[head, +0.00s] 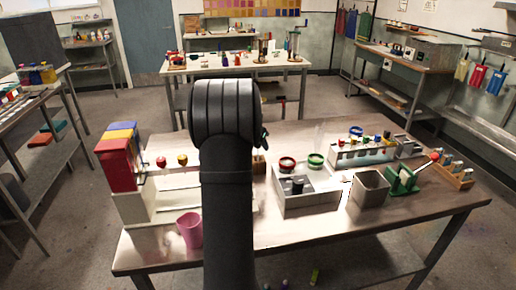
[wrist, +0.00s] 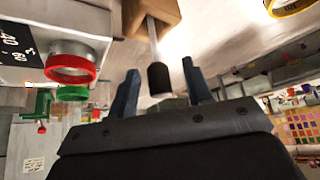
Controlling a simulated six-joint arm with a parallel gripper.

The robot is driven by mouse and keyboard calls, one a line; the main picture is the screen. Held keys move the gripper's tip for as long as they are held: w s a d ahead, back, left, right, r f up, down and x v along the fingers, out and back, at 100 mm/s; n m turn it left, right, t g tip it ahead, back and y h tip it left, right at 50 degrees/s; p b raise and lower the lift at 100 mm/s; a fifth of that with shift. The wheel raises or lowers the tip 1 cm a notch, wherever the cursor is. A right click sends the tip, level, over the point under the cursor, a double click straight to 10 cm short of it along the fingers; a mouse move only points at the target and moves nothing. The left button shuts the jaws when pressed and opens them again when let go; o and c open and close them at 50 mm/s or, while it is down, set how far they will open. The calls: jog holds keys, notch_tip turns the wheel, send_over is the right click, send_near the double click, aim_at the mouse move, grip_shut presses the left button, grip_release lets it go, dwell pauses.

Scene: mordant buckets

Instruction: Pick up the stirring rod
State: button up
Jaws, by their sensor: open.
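The stirring rod (wrist: 152,42) shows in the wrist view as a thin grey shaft with a black end. Its other end meets a wooden block (wrist: 158,12) at the top of the picture. My gripper (wrist: 160,70) is open, and the rod's black end lies between its two dark fingers, with a visible gap on each side. The fingers do not appear to touch it. In the head view my arm covers the gripper, and I cannot make out the rod there.
Red (head: 287,164) and green (head: 315,160) rings sit by a grey metal box (head: 306,203) right of my arm. A square container (head: 370,190) and green device (head: 402,180) stand further right. A pink cup (head: 190,230) is at left. The table's front right is clear.

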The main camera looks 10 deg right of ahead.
jog(key=shift+x, duration=1)
grip_shut()
jog(key=shift+r, duration=0.1)
notch_tip(320, 180, up, 9)
jog(key=s+d+r, duration=0.2)
jog(key=s+d, duration=0.2)
jog(key=d, duration=0.6)
jog(key=s+d+r, duration=0.2)
jog(key=s+d, duration=0.2)
jog(key=d, duration=0.6)
